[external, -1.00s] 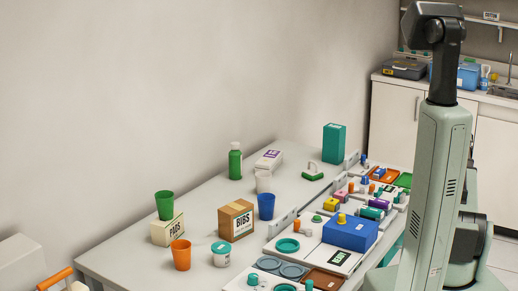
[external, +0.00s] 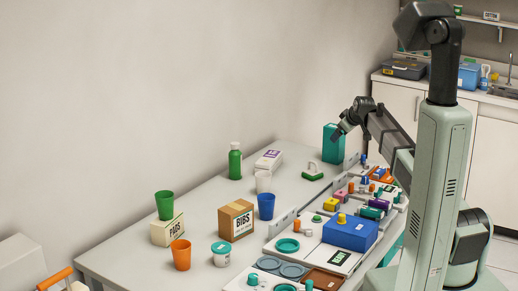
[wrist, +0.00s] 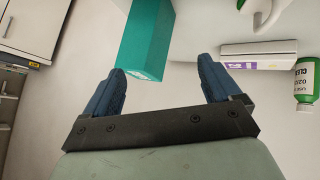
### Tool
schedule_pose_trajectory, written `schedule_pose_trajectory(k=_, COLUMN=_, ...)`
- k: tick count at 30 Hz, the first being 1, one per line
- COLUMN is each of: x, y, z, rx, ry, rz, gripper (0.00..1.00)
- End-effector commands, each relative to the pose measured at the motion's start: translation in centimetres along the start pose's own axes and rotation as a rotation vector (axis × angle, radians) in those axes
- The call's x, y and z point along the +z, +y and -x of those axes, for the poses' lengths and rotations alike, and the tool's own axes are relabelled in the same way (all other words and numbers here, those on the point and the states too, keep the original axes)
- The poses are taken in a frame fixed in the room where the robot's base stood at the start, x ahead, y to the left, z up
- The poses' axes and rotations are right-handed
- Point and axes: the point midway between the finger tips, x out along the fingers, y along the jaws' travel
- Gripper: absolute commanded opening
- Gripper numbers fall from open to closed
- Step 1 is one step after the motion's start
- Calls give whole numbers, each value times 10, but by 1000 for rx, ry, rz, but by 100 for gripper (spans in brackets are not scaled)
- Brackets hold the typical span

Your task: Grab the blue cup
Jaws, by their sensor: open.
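The blue cup (external: 266,206) stands upright on the grey table, to the right of the BIBS box and just in front of a white cup. My gripper (external: 339,135) is high over the far right part of the table, in front of the teal box and well away from the blue cup. In the wrist view my gripper (wrist: 161,82) shows two blue fingers wide apart with nothing held between them. The blue cup is not in the wrist view.
Near the blue cup stand the BIBS box (external: 236,220) and white cup (external: 263,181). A teal box (external: 333,144) stands by my gripper. Green (external: 164,205) and orange (external: 181,255) cups are at left. Trays with a blue box (external: 350,233) fill the right side.

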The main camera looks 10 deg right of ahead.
Motion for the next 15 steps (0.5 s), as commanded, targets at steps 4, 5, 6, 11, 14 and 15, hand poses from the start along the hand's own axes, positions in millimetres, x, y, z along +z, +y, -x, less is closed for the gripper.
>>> schedule_pose_trajectory(k=4, x=-26, y=-78, z=12, rx=-118, ry=-69, rz=124, gripper=91)
schedule_pose_trajectory(k=5, x=-30, y=-91, z=16, rx=-140, ry=-83, rz=149, gripper=91)
schedule_pose_trajectory(k=6, x=-35, y=-110, z=20, rx=-170, ry=-103, rz=184, gripper=91)
schedule_pose_trajectory(k=11, x=-50, y=-185, z=45, rx=-284, ry=-179, rz=319, gripper=91)
schedule_pose_trajectory(k=14, x=-56, y=-229, z=64, rx=-351, ry=-228, rz=407, gripper=91)
schedule_pose_trajectory(k=15, x=-58, y=-247, z=72, rx=-379, ry=-247, rz=443, gripper=91)
